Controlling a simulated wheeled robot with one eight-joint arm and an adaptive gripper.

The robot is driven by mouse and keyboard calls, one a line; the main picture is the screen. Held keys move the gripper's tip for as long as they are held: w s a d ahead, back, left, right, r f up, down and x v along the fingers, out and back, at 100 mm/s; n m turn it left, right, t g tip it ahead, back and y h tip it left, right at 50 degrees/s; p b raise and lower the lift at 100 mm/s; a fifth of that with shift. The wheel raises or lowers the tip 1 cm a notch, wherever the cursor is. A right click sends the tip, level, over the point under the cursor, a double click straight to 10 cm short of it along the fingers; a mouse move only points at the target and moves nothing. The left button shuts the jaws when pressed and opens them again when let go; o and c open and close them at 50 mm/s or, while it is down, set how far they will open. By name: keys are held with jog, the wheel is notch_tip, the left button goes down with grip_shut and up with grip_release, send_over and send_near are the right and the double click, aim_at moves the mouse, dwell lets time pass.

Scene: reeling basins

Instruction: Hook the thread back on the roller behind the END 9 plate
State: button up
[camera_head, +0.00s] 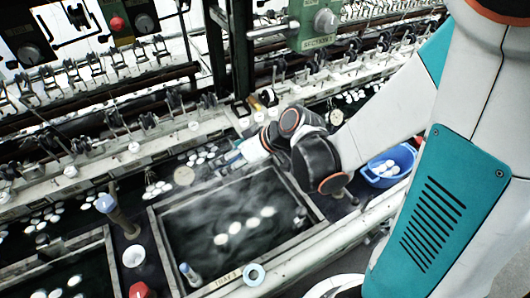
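My arm reaches in from the right, its dark wrist (318,165) over the back right corner of the middle basin. My gripper (228,158) points left, low over the basin's back edge, near the row of rollers and plates. It is small and partly blurred, so I cannot tell whether its fingers are open or shut. I cannot read an END 9 plate anywhere. A round tan plate (184,176) lies left of my gripper, and another round disc (241,111) shows on the rail behind it. The thread and its roller are too fine to make out.
The steaming middle basin (160,245) holds several white cocoons (235,227). A brush-like post (117,214), a white cup (133,256) and a red knob (140,290) stand left. A green section box (318,25) overhangs behind.

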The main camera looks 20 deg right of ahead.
jog(key=s+a+r+n+g+y+b, duration=0.1)
jog(key=a+r+n+g+y, duration=0.35)
jog(key=a+r, duration=0.35)
jog(key=a+r+n+g+y+b, duration=0.1)
jog(key=a+r+n+g+y, duration=0.25)
jog(key=a+r+y, duration=0.45)
jog(key=w+a+f+h+b, duration=0.2)
jog(key=w+a+f+b, duration=0.1)
jog(key=w+f, duration=0.2)
jog(key=shift+w+a+f+m, duration=0.3)
jog(key=shift+w+f, duration=0.05)
jog(key=shift+f, duration=0.75)
jog(key=s+d+r+p, duration=0.1)
jog(key=s+r+p, duration=0.1)
jog(key=s+r, duration=0.2)
jog(key=s, duration=0.3)
jog(key=shift+d, duration=0.2)
jog(key=shift+w, duration=0.1)
